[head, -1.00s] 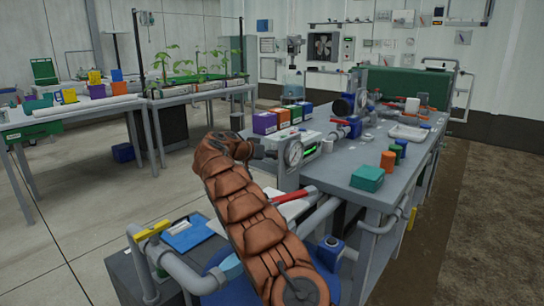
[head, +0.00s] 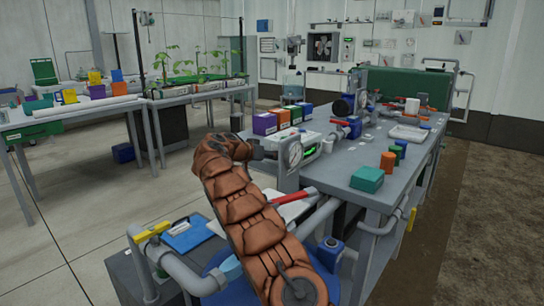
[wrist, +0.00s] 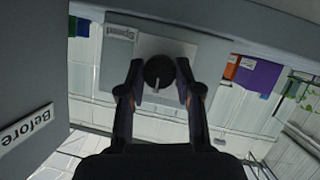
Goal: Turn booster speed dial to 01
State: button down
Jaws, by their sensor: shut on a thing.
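In the wrist view a round dark dial (wrist: 158,72) sits on a light plate on a grey box. A small light mark on it points down in the picture. An upside-down label reading "Speed" (wrist: 122,33) is beside the plate. My gripper (wrist: 160,75) has one finger on each side of the dial and is shut on it. The dial is hidden in the head view, and I cannot read any scale or number.
A "Before" label (wrist: 27,128) is on a grey surface at the wrist view's left. In the head view a red-handled valve (head: 307,198) and pipes lie right of my arm.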

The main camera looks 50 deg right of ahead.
jog(key=shift+w+f+n+g+h+p, duration=0.1)
jog(key=shift+n+g+h+p, duration=0.5)
jog(key=shift+n+p, duration=1.05)
jog(key=shift+w+f+n+g+h+p, duration=0.1)
jog(key=shift+n+g+h+p, duration=0.15)
jog(key=shift+n+g+p, duration=1.3)
jog(key=shift+f+n+g+h+p, duration=0.1)
jog(key=shift+n+h+p, duration=0.35)
jog(key=shift+n+p, duration=1.25)
jog(key=shift+m+p, duration=0.5)
jog(key=shift+p, duration=0.1)
jog(key=c, duration=0.8)
grip_release()
jog(key=shift+a, duration=0.15)
